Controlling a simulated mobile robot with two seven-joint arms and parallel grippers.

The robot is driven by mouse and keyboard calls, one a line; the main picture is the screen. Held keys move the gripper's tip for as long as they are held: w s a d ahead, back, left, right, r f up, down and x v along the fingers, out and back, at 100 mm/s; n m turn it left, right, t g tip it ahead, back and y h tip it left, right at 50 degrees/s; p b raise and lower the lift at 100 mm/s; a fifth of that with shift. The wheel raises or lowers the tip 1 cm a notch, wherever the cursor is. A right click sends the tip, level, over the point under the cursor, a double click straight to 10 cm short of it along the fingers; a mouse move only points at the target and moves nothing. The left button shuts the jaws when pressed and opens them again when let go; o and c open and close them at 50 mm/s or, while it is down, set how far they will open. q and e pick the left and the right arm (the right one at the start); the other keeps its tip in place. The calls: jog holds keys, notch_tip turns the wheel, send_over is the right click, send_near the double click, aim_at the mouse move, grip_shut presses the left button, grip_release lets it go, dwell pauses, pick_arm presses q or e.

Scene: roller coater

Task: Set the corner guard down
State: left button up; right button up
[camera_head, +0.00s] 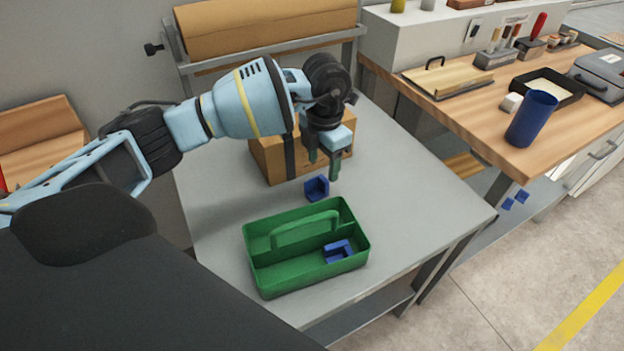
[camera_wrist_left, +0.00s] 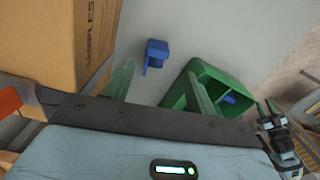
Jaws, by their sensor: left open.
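A blue corner guard (camera_head: 316,188) rests on the grey table, between the green tote and the cardboard box. It also shows in the left wrist view (camera_wrist_left: 156,50), apart from the fingers. My left gripper (camera_head: 323,167) is open and empty, just above and behind that guard, with its green fingers pointing down. Another blue corner guard (camera_head: 345,253) lies in the front compartment of the green tote (camera_head: 262,262). In the left wrist view my right gripper (camera_wrist_left: 267,108) shows small at the right edge; its jaw opening is unclear.
A cardboard box (camera_head: 268,160) stands close behind my left gripper. The tote's handle (camera_head: 305,230) rises over its middle. A wooden bench (camera_head: 480,120) with a blue cup (camera_head: 531,119) and tools stands at right. The table's right side is clear.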

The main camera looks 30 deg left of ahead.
aim_at(319, 191)
pick_arm(q)
jog(key=shift+s+d+f, duration=0.1)
jog(key=shift+d+f, duration=0.05)
jog(key=shift+f, duration=0.3)
jog(key=shift+a+f, duration=0.25)
jog(key=shift+f, duration=1.45)
jog(key=shift+a+f, duration=0.2)
jog(key=shift+f, duration=1.5)
jog(key=c, duration=1.1)
jog(key=shift+r, duration=5.05)
